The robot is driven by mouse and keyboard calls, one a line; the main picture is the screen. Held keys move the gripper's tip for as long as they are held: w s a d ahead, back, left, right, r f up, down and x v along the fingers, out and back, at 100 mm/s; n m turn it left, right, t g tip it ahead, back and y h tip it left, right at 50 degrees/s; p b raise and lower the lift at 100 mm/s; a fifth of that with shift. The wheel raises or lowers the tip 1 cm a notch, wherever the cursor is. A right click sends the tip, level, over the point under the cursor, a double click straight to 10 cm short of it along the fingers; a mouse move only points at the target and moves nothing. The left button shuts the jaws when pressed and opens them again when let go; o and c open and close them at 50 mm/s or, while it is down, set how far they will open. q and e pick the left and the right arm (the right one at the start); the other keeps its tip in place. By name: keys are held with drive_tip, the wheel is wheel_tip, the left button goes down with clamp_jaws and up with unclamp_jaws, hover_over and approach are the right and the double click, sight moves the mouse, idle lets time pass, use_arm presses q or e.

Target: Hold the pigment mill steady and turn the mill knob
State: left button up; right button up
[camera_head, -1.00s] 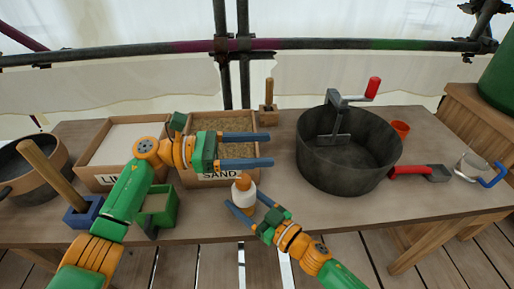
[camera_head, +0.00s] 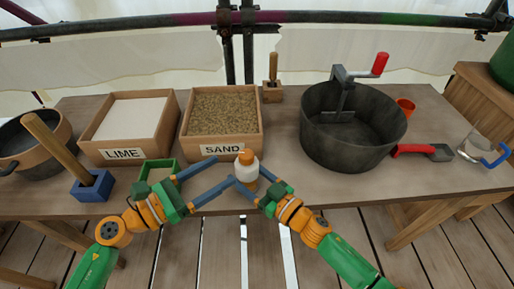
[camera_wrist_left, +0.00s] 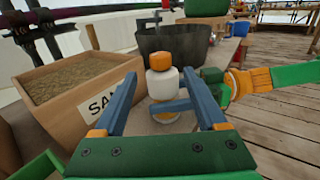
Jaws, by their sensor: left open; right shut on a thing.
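The pigment mill, a small white body (camera_head: 246,171) with an orange knob (camera_head: 245,156) on top, stands upright near the table's front edge. My right gripper (camera_head: 249,177) is shut on its body from the front right. My left gripper (camera_head: 223,169) is open, with its fingers pointing at the mill from the left. In the left wrist view, the orange knob (camera_wrist_left: 161,61) and white body (camera_wrist_left: 163,84) show between my left fingers, apart from them. A right finger (camera_wrist_left: 178,106) crosses the lower part of the mill and hides some of it.
The sand box (camera_head: 187,123) and lime box (camera_head: 85,143) stand behind. A green box (camera_head: 146,171) is close to my left gripper. A large dark pot (camera_head: 352,150) with a red-handled crank stands right of the mill. A blue block (camera_head: 92,188) with a wooden handle is at left.

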sight(252, 153)
use_arm(q)
drive_tip(key=x, duration=1.1)
drive_tip(key=shift+w+d, duration=0.2)
drive_tip(key=shift+w, duration=0.05)
clamp_jaws()
